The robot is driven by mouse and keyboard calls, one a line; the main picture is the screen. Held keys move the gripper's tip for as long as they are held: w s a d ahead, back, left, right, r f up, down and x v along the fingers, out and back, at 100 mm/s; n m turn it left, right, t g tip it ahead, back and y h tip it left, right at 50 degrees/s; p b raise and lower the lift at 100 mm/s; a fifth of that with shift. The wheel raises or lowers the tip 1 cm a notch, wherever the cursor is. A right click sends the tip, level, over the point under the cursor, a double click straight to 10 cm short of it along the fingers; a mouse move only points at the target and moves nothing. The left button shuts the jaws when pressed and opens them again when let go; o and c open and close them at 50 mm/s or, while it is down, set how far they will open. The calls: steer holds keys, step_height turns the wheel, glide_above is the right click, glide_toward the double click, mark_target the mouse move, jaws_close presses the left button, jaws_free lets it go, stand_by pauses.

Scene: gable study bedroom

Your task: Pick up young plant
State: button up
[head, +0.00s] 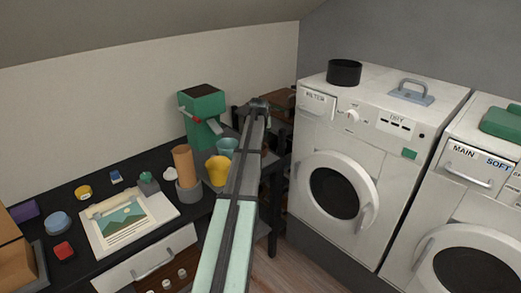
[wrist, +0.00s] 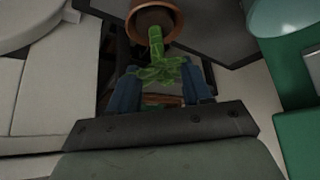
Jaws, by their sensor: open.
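The young plant (wrist: 165,72) shows in the wrist view as a green stem with leaves, rising from a terracotta pot (wrist: 158,14) at the top edge. My gripper (wrist: 161,84) is open, with one blue finger on each side of the leaves. The leaves appear to lie between the fingers; I cannot tell whether any touch them. The pot is beyond the fingertips.
A green machine (head: 203,102), a teal cup (head: 227,146) and a yellow vase (head: 217,170) stand close left of my arm. A white washing machine (head: 318,150) stands to the right, with a black pot (head: 344,72) on top.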

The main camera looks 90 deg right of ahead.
steer(key=x, duration=0.4)
steer(key=shift+c, duration=0.4)
jaws_close()
